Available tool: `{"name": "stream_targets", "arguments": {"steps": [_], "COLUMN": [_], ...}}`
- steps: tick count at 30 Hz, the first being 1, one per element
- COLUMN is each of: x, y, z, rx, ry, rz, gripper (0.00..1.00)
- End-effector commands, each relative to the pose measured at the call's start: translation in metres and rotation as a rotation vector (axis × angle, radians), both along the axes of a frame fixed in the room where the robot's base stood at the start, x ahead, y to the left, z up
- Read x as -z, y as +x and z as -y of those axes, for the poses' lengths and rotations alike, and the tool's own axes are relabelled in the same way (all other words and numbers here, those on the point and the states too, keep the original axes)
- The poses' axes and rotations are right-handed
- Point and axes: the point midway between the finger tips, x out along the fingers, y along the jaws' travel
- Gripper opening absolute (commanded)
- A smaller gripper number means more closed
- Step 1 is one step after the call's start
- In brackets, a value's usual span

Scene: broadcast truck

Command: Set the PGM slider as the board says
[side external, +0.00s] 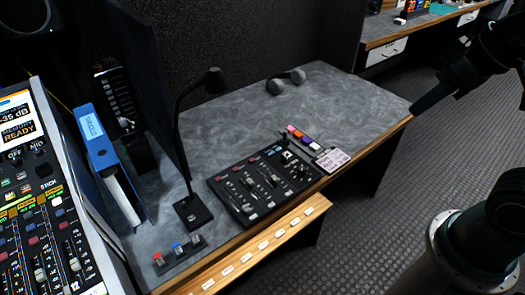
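A black control panel (226,189) with several sliders lies on the grey desk; its labels are too small to read, so I cannot tell which slider is PGM. My gripper (424,105) is at the right, beside the desk's right edge and well away from the panel. It is dark and seen edge-on, and whether its fingers are apart does not show.
A black desk lamp (193,210) stands just left of the panel. A blue binder (97,137), a small button box (178,250) and a mixing console (45,235) are further left. Headphones (287,77) lie behind. The desk's right part is clear.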

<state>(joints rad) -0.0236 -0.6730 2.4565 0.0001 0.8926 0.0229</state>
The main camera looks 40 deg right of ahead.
Motion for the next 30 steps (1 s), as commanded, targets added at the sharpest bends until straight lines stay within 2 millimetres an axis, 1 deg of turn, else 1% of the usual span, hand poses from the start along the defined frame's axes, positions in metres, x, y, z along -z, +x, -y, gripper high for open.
{"name": "stream_targets", "arguments": {"steps": [8, 17, 23, 30], "x": [-0.002, 0.010, 0.028, 0.058], "y": [0.046, 0.101, 0.137, 0.176], "z": [-0.016, -0.041, -0.063, -0.092], "rx": [-0.008, -0.012, -0.013, -0.013], "ry": [0.021, 0.036, 0.041, 0.041], "rz": [-0.068, -0.146, -0.199, -0.260], "gripper": [0.36, 0.36, 0.36, 0.36]}}
